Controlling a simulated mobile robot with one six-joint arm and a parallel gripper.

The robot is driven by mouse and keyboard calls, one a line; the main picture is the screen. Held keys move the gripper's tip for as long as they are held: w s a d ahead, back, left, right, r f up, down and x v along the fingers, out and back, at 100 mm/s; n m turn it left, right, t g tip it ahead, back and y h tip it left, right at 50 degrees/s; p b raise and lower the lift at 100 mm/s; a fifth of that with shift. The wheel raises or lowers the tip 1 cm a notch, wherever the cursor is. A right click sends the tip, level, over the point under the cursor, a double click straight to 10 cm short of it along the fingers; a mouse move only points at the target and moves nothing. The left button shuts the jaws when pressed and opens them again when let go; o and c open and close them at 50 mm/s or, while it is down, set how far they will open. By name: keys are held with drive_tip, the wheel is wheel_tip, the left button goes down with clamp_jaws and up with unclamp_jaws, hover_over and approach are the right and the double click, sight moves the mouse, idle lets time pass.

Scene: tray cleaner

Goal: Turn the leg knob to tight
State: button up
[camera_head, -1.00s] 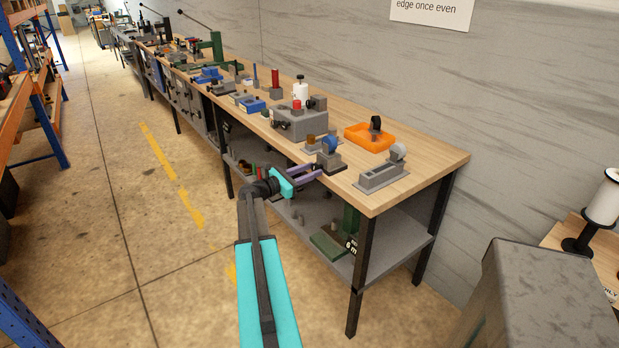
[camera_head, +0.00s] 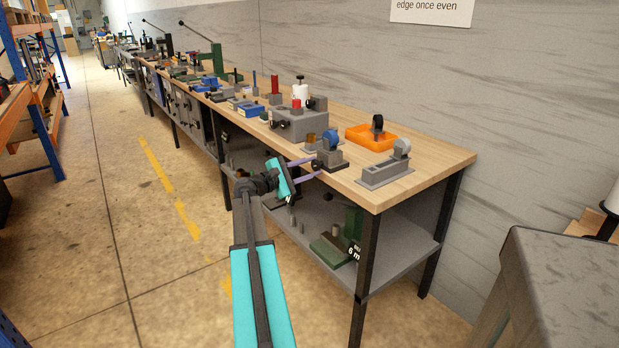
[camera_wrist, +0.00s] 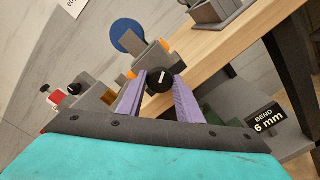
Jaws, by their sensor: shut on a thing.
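A black round knob (camera_wrist: 159,79) with a white pointer line sits on the near face of a small grey device (camera_head: 329,158) with a blue disc (camera_head: 332,141). The device stands at the front edge of the workbench. My gripper (camera_head: 316,168) reaches in from the front left. In the wrist view its two purple fingers (camera_wrist: 160,86) are shut on the knob, one on each side. The knob's white line runs up and slightly right in that view. Any marking for tight is not readable.
The wooden bench top (camera_head: 428,175) holds a grey fixture (camera_head: 384,172) to the right, an orange tray (camera_head: 371,138) behind and a grey box (camera_head: 301,124) to the left. A lower shelf (camera_head: 395,262) with a green fixture is beneath. The floor in front is clear.

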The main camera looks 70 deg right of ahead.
drive_tip(key=m+b, duration=0.7)
drive_tip(key=b, duration=0.1)
drive_tip(key=shift+w+d+f+b, duration=0.1)
drive_tip(key=shift+d+b, duration=0.05)
drive_tip(key=shift+b, duration=0.2)
drive_tip(key=m+b, duration=0.3)
drive_tip(key=m, duration=0.1)
drive_tip(key=shift+r+b, duration=0.2)
drive_tip(key=shift+b, duration=0.1)
drive_tip(key=o, duration=1)
drive_tip(key=shift+o, duration=0.2)
drive_tip(key=shift+a+f, duration=0.1)
drive_tip(key=shift+a, duration=0.1)
drive_tip(key=shift+w+a, duration=0.25)
drive_tip(key=shift+a, duration=0.25)
drive_tip(key=p+v, duration=0.1)
drive_tip(key=v, duration=1.1)
drive_tip(key=shift+a, duration=0.2)
